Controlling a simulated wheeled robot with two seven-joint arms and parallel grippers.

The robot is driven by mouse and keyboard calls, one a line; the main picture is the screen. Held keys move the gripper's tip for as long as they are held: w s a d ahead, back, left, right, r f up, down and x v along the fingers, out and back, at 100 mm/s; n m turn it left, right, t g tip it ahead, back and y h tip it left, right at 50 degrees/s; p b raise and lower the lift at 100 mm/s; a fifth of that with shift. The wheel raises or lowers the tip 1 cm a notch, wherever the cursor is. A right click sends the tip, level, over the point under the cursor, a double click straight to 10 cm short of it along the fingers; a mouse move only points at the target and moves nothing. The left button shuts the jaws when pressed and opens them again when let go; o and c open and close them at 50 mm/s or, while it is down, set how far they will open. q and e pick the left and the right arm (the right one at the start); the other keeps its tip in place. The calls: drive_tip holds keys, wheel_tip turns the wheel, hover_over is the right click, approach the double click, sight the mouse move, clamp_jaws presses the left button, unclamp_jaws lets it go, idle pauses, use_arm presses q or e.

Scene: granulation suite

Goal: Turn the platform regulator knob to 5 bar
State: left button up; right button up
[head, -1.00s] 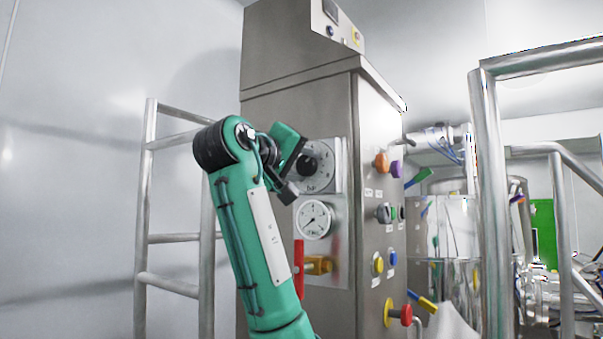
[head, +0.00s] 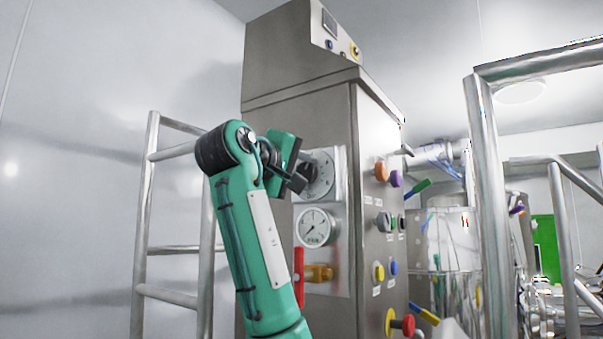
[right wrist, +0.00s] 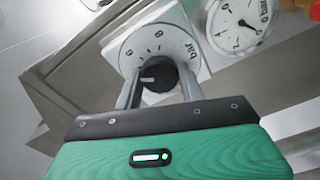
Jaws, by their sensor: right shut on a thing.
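The regulator knob (right wrist: 158,75) is black with a white pointer mark, set in a round numbered dial (right wrist: 137,44) marked in bar. My right gripper (right wrist: 157,84) is shut on the knob, one finger on each side of it. In the head view the right gripper (head: 303,177) reaches the dial plate (head: 326,165) on the cabinet front and hides part of the knob. A white pressure gauge (head: 314,228) sits just below the dial, and it also shows in the right wrist view (right wrist: 238,24). Its exact reading is too small to tell. My left gripper is not in view.
A red lever (head: 298,277) and a brass valve (head: 320,272) sit below the gauge. The steel cabinet's right side (head: 381,110) carries several coloured knobs. A metal ladder rail (head: 146,230) stands at left, and a tubular frame (head: 490,190) at right.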

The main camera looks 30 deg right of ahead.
drive_tip(key=o, duration=1)
drive_tip(key=shift+c, duration=0.2)
drive_tip(key=b+v, duration=0.6)
drive_tip(key=v, duration=0.8)
drive_tip(key=shift+w+f, duration=0.1)
